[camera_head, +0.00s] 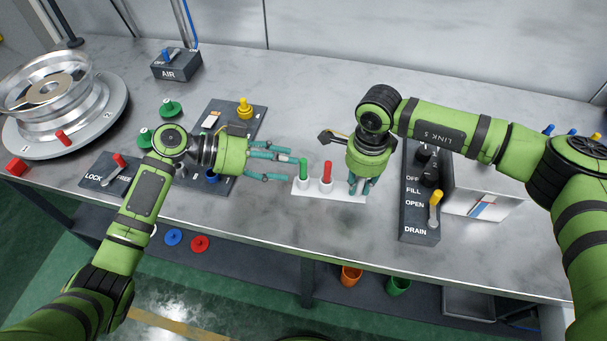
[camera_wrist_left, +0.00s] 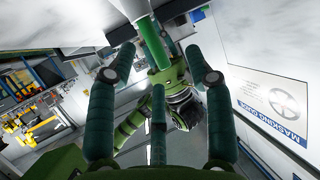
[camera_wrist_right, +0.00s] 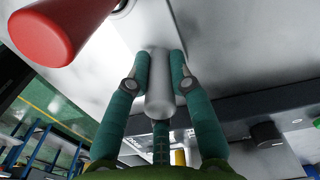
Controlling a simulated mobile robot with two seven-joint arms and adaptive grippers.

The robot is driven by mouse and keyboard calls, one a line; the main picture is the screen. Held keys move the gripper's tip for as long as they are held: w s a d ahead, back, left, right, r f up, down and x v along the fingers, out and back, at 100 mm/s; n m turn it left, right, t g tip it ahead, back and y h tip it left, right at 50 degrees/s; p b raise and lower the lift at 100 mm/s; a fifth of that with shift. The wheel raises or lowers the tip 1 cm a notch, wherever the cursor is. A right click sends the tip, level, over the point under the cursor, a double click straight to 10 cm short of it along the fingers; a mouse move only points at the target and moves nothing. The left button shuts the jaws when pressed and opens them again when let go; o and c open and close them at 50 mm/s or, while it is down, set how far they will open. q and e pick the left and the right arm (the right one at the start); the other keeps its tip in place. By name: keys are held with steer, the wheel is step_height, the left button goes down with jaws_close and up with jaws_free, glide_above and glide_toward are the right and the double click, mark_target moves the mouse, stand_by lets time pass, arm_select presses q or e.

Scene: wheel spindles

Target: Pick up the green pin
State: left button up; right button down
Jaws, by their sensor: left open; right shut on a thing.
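The green pin (camera_head: 303,169) stands upright in a white cup at the left end of a white holder (camera_head: 313,196). My left gripper (camera_head: 289,168) is open, its fingers pointing right at the green pin. In the left wrist view, the green pin (camera_wrist_left: 152,42) lies ahead between the spread fingertips (camera_wrist_left: 158,75). My right gripper (camera_head: 359,185) points down at the holder's right end. In the right wrist view, its fingers (camera_wrist_right: 158,85) are shut on a pale cylinder (camera_wrist_right: 157,100); whether this is a pin or a cup I cannot tell.
A red pin (camera_head: 327,172) stands in the holder's middle cup, between the grippers; it shows large in the right wrist view (camera_wrist_right: 55,28). A dark drain control panel (camera_head: 419,215) is right of the holder. Bare tabletop (camera_head: 270,235) lies in front.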

mark_target(301, 167)
arm_select(q)
steer(key=x, duration=0.5)
steer(key=shift+s+d, duration=0.25)
steer(key=shift+s, duration=0.05)
jaws_close()
